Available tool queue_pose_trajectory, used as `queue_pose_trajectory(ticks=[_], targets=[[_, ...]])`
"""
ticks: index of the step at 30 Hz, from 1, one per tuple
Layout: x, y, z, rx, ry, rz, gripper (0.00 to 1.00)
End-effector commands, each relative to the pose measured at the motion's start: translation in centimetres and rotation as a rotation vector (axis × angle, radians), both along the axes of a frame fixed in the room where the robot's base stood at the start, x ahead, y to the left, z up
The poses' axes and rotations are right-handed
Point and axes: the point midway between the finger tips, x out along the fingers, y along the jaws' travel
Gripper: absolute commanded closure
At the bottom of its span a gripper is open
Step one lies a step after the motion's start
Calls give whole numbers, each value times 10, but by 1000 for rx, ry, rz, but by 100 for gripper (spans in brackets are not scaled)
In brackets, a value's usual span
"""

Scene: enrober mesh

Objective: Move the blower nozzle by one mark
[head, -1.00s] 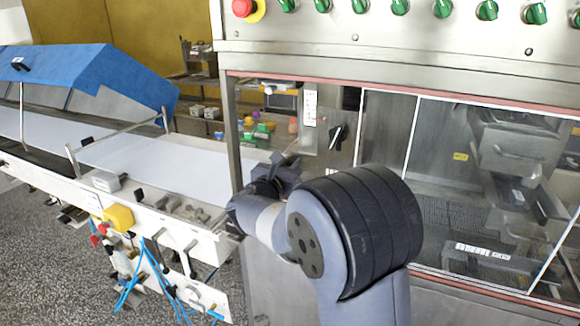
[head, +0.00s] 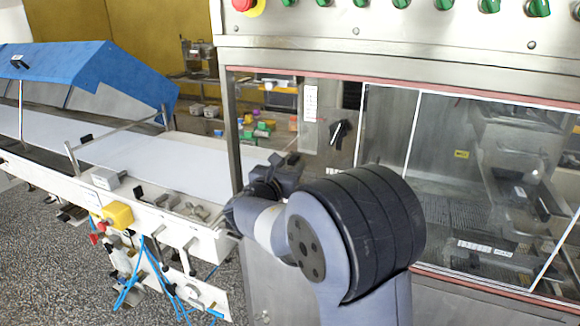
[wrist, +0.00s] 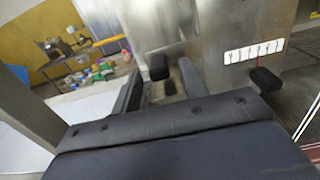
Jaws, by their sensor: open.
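In the wrist view, my gripper (wrist: 160,75) is open, its two dark fingers either side of a small black knob (wrist: 159,67) in front of a steel panel. I cannot tell whether they touch it. A second black knob (wrist: 265,79) sits below the strip. In the head view, my gripper (head: 287,165) is at the machine's left opening, left of and below a black handle (head: 338,132). I cannot make out the blower nozzle itself.
A white conveyor belt (head: 160,160) runs in from the left, with a blue cover (head: 90,75) at its far side. Clear framed doors (head: 470,180) are at right. A control panel (head: 400,40) with green knobs and a red stop button (head: 243,4) is above.

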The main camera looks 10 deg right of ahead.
Motion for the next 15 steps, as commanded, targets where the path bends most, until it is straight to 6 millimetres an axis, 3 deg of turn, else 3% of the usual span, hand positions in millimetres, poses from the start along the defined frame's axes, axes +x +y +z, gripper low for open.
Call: queue_pose_trajectory(ticks=[15], targets=[[-74, 54, -1, 1, 1, 3, 58]])
